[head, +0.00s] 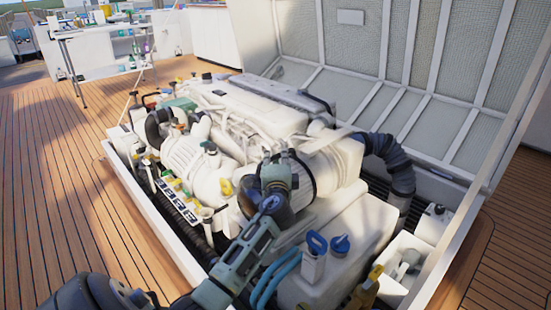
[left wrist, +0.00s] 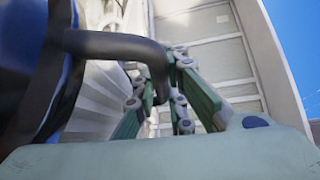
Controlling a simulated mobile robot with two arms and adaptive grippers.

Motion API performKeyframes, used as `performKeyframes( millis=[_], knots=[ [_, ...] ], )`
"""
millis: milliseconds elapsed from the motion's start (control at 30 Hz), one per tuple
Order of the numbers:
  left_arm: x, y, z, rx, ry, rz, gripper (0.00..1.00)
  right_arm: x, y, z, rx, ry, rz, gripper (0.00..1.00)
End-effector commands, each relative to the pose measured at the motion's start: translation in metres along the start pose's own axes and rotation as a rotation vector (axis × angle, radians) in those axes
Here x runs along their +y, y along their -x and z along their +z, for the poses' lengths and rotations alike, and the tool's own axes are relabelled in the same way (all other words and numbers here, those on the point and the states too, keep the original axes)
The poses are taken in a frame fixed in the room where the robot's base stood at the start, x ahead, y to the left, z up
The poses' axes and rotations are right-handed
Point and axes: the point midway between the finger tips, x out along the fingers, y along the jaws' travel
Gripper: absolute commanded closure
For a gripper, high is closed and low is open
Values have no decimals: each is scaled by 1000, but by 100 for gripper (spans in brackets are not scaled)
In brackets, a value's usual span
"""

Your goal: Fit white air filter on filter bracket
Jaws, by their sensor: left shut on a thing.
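The white air filter (head: 324,174) is a pale round body with a dark band at the near right end of the engine. My left gripper (head: 277,172) is at its near face and partly covers it. In the left wrist view, the left gripper (left wrist: 172,85) has its green fingers closed around a dark curved handle (left wrist: 115,45). White pleated filter surface (left wrist: 95,108) shows beside the handle, with a black and blue edge at far left. The filter bracket is not clearly distinguishable behind the filter, so I cannot tell whether they touch. My right gripper is out of view.
The white engine (head: 255,105) fills the open hatch. A black corrugated hose (head: 393,160) bends down right of the filter. A white tank (head: 345,230) with blue caps stands in front. The raised hatch lid (head: 400,60) rises behind. Wooden deck (head: 60,190) is clear at left.

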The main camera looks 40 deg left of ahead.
Motion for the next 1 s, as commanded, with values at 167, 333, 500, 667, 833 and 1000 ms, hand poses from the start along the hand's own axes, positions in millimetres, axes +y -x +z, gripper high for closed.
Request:
performKeyframes(
  millis=[167, 333, 500, 667, 833, 1000],
  knots=[
    [-4, 0, 0, 1, 1, -7, 100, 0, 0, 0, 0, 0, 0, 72],
    [-3, 0, 0, 1, 1, -6, 100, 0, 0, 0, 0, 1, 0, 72],
    [0, 0, 0, 0, 1, -6, 100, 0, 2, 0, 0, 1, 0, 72],
    [1, 0, 0, 0, 1, -7, 100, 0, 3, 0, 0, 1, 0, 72],
    [1, 0, 0, 0, 1, -6, 100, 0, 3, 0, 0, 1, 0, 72],
    [1, 0, 0, 0, 1, -6, 74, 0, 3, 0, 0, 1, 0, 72]
  ],
)
